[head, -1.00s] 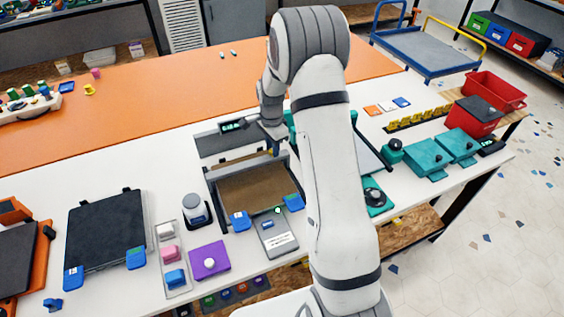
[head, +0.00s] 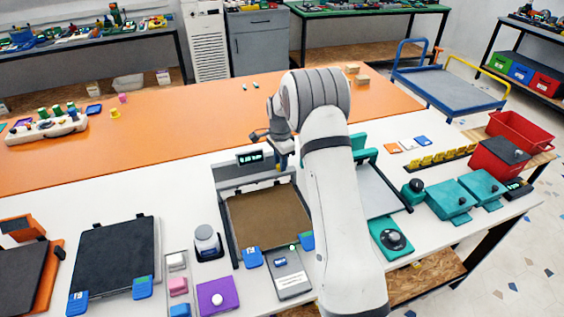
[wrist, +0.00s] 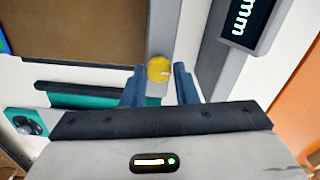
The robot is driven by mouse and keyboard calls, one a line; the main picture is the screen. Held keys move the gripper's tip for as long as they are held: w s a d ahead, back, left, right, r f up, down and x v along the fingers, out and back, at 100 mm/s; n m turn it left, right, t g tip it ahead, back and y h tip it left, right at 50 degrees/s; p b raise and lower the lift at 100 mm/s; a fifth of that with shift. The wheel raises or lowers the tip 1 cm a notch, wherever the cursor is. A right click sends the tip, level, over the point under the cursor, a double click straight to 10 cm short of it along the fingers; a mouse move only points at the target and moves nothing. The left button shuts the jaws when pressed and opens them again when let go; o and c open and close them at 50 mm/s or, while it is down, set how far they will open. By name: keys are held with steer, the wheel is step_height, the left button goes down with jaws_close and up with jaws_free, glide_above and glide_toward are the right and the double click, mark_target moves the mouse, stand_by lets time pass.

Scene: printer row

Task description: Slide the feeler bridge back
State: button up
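The feeler bridge (head: 256,183) is a grey bar across the back end of the brown plate (head: 268,217); in the wrist view it is the grey strip (wrist: 166,30) beside the plate. A round yellow knob (wrist: 158,70) sits on the bridge. In the head view, my arm hides part of the plate's right side. A grey back panel with a lit display (head: 250,157) stands behind the bridge.
A narrow gap lies between the bridge and the back panel. Blue clips (head: 252,257) sit at the plate's front. The orange strip (head: 170,125) behind is mostly clear.

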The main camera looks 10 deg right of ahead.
steer(key=o, duration=0.5)
steer(key=shift+w+a, duration=0.15)
steer(key=shift+w, duration=0.1)
steer(key=shift+c, duration=0.2)
steer(key=shift+r+b, duration=0.75)
steer(key=shift+r, duration=3.2)
